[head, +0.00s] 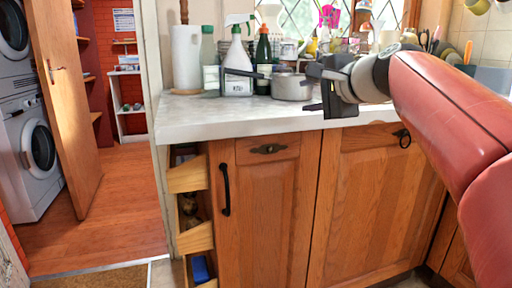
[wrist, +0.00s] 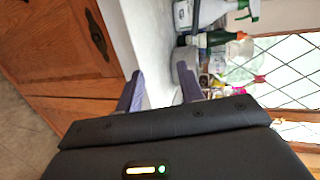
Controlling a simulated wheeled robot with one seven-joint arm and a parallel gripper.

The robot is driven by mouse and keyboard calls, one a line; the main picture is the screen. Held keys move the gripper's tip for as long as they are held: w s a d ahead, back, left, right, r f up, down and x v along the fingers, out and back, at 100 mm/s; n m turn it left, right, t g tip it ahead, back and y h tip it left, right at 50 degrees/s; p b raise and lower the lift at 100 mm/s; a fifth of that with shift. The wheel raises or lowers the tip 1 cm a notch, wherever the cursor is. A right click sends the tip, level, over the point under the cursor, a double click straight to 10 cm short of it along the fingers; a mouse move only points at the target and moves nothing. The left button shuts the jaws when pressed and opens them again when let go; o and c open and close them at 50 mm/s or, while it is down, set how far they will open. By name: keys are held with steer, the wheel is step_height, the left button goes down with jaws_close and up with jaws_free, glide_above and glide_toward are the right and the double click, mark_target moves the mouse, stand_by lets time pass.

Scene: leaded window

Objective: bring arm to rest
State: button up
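My arm reaches in from the right in the head view, held out in front of the counter. My gripper (head: 311,89) is at the counter's front edge, beside a grey metal pot (head: 291,86), which it partly overlaps in the picture. I cannot tell whether they touch. In the wrist view, the two fingers of my gripper (wrist: 159,86) stand apart with nothing held between them. The white counter edge shows behind the gap.
The white counter (head: 250,118) holds a paper towel roll (head: 187,58), a spray bottle (head: 238,62) and a dark green bottle (head: 263,60). Wooden cabinets (head: 262,215) stand below, with narrow open drawers (head: 188,177) at their left. The wooden floor (head: 120,215) at left is clear.

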steer(key=s+d+f+n+g+h+p, duration=0.2)
steer(key=s+f+n, duration=0.4)
steer(key=s+f, duration=0.8)
steer(key=s+d+f+n+g+h+p, duration=0.2)
steer(key=s+f+n+g+h, duration=0.2)
steer(key=s+f, duration=0.9)
step_height(320, 180, down, 3)
steer(key=n+g, duration=0.1)
steer(key=n, duration=0.2)
steer(key=shift+s+r+g, duration=0.15)
steer(key=shift+s+g, duration=0.15)
steer(key=shift+s, duration=0.05)
